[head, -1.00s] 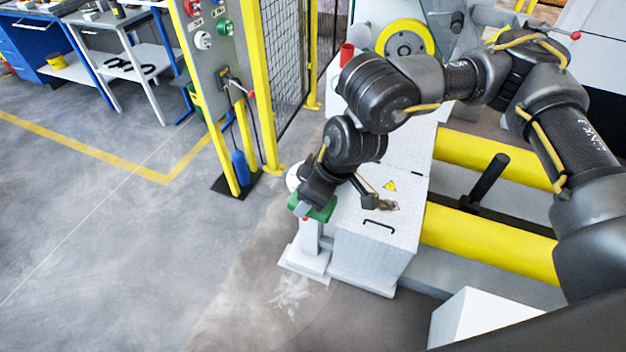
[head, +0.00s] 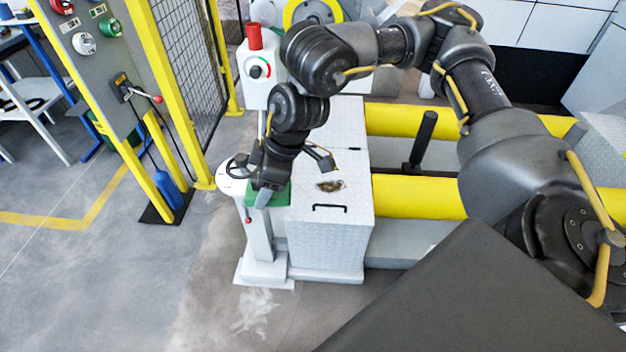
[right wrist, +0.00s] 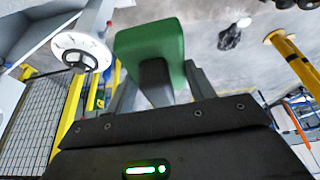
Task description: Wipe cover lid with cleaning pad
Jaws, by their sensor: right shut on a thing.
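The cover lid (head: 349,215) is the pale textured top of a box, with a black handle near its front edge and a brown stain (head: 330,186) behind the handle. My right gripper (head: 268,188) is shut on the green cleaning pad (head: 281,198), at the lid's left edge beside a white pedestal. I cannot tell whether the pad touches the lid. In the right wrist view the pad (right wrist: 150,42) sits between the fingers, and the lid's stain does not show. My left gripper is not in view.
A white pedestal (head: 260,235) with a handwheel (head: 236,167) stands close left of the box. A control box with a red top (head: 262,80) rises behind. Yellow rollers (head: 415,195) lie right of the lid. A yellow-framed fence (head: 190,70) stands left; floor in front is clear.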

